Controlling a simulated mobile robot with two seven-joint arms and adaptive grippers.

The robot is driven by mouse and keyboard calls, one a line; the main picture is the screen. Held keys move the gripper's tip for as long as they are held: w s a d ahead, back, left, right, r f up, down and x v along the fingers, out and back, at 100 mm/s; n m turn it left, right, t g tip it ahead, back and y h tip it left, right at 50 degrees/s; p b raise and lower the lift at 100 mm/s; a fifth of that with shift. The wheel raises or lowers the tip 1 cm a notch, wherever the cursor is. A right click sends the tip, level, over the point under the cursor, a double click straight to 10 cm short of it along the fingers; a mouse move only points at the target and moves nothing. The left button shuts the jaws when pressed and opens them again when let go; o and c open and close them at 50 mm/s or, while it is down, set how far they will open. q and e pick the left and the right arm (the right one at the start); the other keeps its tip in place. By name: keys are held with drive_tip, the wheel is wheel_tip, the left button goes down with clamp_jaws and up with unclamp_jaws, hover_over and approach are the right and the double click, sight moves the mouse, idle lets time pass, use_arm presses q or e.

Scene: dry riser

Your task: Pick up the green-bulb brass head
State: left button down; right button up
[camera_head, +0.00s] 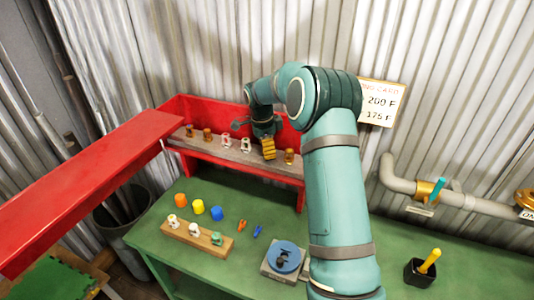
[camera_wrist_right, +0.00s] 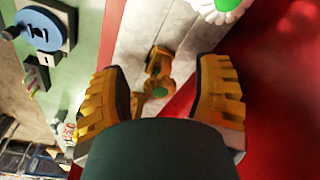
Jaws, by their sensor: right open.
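In the right wrist view a brass head with a green bulb (camera_wrist_right: 158,88) lies on the pale shelf board between the fingers of my right gripper (camera_wrist_right: 160,95). The fingers are apart, with a visible gap on both sides of the head. In the head view my right gripper (camera_head: 268,148) hangs over the right part of the shelf (camera_head: 215,147), left of a brass head (camera_head: 289,156). I cannot tell from the head view whether that is the same head. My left gripper is not in view.
A white head with a green part (camera_wrist_right: 224,6) is close by. Further left on the shelf stand white heads (camera_head: 245,144) and brass heads (camera_head: 207,134). The red riser wall (camera_head: 180,105) is behind. Below, the green table holds a wooden block (camera_head: 180,233) and a blue disc (camera_head: 285,256).

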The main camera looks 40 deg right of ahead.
drive_tip(key=shift+f, duration=0.1)
clamp_jaws()
idle(0.5)
